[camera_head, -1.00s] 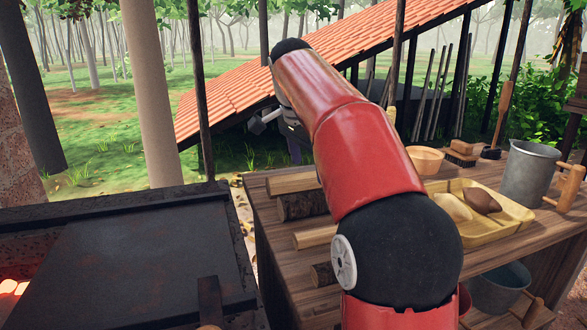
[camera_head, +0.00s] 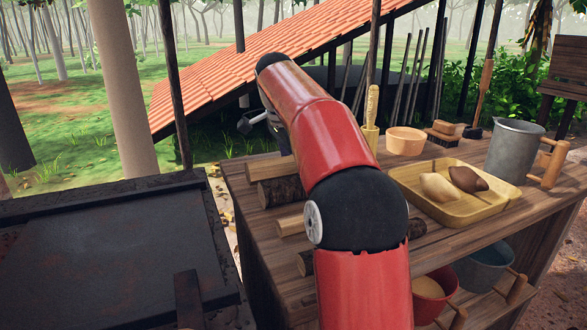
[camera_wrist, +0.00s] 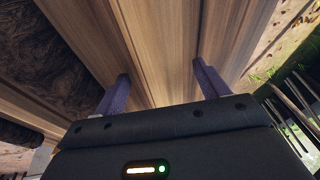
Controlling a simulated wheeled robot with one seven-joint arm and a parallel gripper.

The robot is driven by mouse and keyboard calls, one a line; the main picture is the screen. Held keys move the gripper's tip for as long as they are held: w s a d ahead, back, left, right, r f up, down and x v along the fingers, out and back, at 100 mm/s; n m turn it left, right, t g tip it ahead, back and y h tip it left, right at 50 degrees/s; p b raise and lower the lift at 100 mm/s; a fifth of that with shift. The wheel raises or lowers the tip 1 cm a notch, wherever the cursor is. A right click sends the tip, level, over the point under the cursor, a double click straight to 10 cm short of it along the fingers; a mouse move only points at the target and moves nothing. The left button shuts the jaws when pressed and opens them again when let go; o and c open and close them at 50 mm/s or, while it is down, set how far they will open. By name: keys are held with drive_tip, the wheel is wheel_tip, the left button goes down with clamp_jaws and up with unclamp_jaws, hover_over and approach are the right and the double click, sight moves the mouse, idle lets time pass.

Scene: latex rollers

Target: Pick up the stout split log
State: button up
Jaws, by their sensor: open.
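Several pieces of split firewood lie on the left end of the wooden table in the head view. A pale split log (camera_head: 268,168) is at the back, with a dark-barked one (camera_head: 282,191) below it and another pale one (camera_head: 290,225) nearer. I cannot tell for sure which is the stout split log. In the wrist view, my gripper (camera_wrist: 161,87) is open, with its two purple fingers apart over pale wood (camera_wrist: 155,45). Dark bark (camera_wrist: 45,60) shows to the left. I cannot tell whether the fingers touch the wood. My arm hides part of the pile in the head view.
A yellow tray (camera_head: 408,192) with two rollers or lumps, a wooden bowl (camera_head: 405,141) and a metal jug (camera_head: 513,150) stand on the table (camera_head: 440,245). Buckets (camera_head: 490,265) sit on a lower shelf. A dark stove top (camera_head: 100,250) is at left.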

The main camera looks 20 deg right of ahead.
drive_tip(key=shift+c, duration=0.4)
drive_tip(key=c, duration=1)
drive_tip(key=shift+c, duration=0.7)
drive_tip(key=shift+r, duration=0.15)
